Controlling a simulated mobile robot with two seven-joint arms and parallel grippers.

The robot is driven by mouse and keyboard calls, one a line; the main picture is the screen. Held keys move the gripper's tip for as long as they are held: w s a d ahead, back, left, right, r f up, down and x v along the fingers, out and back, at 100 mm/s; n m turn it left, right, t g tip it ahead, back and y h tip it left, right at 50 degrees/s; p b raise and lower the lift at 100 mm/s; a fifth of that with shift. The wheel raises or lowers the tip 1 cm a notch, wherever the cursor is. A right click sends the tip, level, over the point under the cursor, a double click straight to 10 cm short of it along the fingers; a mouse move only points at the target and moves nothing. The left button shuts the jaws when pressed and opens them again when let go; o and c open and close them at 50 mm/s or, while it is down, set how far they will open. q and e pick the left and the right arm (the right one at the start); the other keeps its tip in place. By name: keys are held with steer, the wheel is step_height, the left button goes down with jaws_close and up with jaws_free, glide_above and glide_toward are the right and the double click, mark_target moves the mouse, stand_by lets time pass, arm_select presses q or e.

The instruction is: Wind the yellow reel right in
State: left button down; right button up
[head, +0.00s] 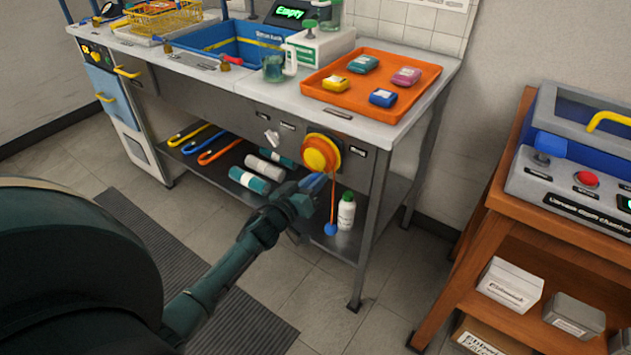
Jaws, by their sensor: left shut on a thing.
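The yellow reel (318,154) with its orange rim is mounted on the front panel of the bench, below the worktop. An orange cord (333,204) hangs from its right side, with a blue ball (330,229) at the lower end. My left gripper (321,183) is just below the reel, at the upper part of the cord. It is shut, apparently on the cord, but the fingers are small and the exact contact is hard to see. My right gripper is not in view.
A white bottle (346,211) stands on the lower shelf close to the cord and my left gripper. Rolled cylinders (250,180) and coloured hooked tools (219,151) lie farther left. The orange tray (420,82) is above. A wooden cart (490,205) stands to the right.

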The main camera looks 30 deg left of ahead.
mark_target(302, 161)
arm_select(q)
steer(key=a+m, duration=0.1)
steer(key=m, duration=0.2)
steer(key=a+m+b, duration=0.1)
steer(key=m, duration=0.2)
steer(key=a+f+m, duration=0.1)
steer(key=m, duration=0.3)
steer(key=shift+w+a+f, duration=0.1)
steer(key=shift+a, duration=0.1)
steer(key=m, duration=0.2)
steer(key=a+m, duration=0.1)
steer(key=m+b, duration=0.1)
steer(key=m, duration=0.1)
steer(key=shift+a+r+m, duration=0.3)
steer(key=shift+a+r, duration=0.05)
steer(key=shift+r, duration=0.05)
steer(key=shift+w+a+r+m+b, duration=0.15)
steer(key=shift+a+r+m, duration=0.2)
steer(key=shift+m, duration=0.85)
steer(key=shift+s+a+r+m+b, duration=0.15)
steer(key=shift+a+r+m, duration=0.15)
steer(key=shift+m, duration=0.9)
steer(key=shift+w, duration=0.1)
steer(key=c, duration=1.2)
jaws_free()
steer(key=shift+c, duration=0.2)
steer(key=s+p, duration=0.1)
steer(key=s, duration=1.2)
steer(key=shift+a, duration=0.45)
